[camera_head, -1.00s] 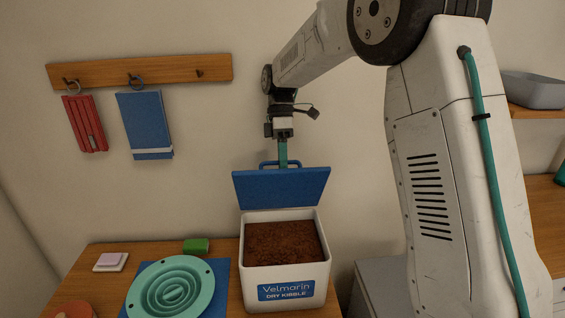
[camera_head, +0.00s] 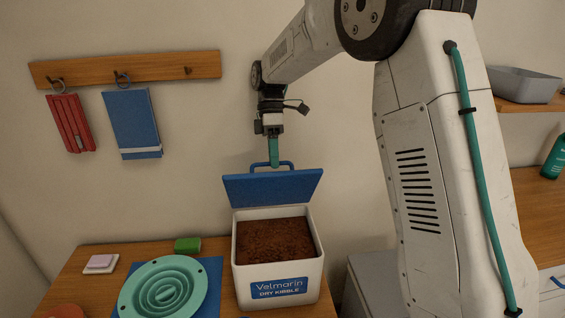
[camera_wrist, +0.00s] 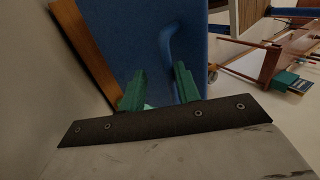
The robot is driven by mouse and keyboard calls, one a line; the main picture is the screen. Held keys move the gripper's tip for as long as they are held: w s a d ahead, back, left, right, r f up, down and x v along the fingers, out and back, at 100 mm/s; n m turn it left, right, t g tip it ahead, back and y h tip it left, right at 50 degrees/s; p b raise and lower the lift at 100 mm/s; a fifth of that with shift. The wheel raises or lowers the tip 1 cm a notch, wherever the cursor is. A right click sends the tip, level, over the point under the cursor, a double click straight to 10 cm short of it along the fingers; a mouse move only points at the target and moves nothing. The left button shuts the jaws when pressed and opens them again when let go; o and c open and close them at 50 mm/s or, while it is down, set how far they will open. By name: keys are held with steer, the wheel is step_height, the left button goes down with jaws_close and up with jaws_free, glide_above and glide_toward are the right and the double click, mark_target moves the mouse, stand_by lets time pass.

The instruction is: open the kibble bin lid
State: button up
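The white kibble bin (camera_head: 325,262) stands on the wooden table, full of brown kibble (camera_head: 275,240). Its blue lid (camera_head: 272,188) is raised and tilted back at the bin's rear, so the inside shows. The lid's blue handle (camera_head: 291,165) is at its upper edge. My gripper (camera_head: 274,165) hangs with its teal fingers down at the handle. In the wrist view my gripper (camera_wrist: 158,88) has its two fingers apart, with the lid (camera_wrist: 145,40) beyond. The handle (camera_wrist: 168,45) runs down toward the right finger; I cannot tell whether they touch.
A teal slow-feeder bowl (camera_head: 163,290) on a blue mat (camera_head: 209,275), a green block (camera_head: 187,244) and a pale sponge-like block (camera_head: 101,263) lie left of the bin. A wall rack (camera_head: 150,67) holds red and blue items. A grey tray (camera_head: 522,84) sits on the right shelf.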

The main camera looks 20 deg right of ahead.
steer(key=s+r, duration=0.2)
steer(key=s, duration=0.6)
steer(key=s+r, duration=0.2)
steer(key=s, duration=0.6)
steer(key=shift+d+r, duration=0.2)
steer(key=shift+r, duration=0.1)
steer(key=s+d+m+t, duration=0.2)
steer(key=s+m+t, duration=0.1)
steer(key=s+m, duration=0.4)
steer(key=s+d+f+m+t+h, duration=0.1)
steer(key=s+d+m+t, duration=0.1)
steer(key=s+m, duration=0.6)
steer(key=s+t, duration=0.1)
steer(key=s, duration=0.2)
steer(key=shift+s+d+f, duration=0.15)
steer(key=shift+s+f, duration=0.05)
steer(key=shift+s+r, duration=0.15)
steer(key=shift+r, duration=0.05)
steer(key=shift+c, duration=1.3)
steer(key=shift+r+t, duration=0.15)
steer(key=shift+t, duration=0.15)
jaws_close()
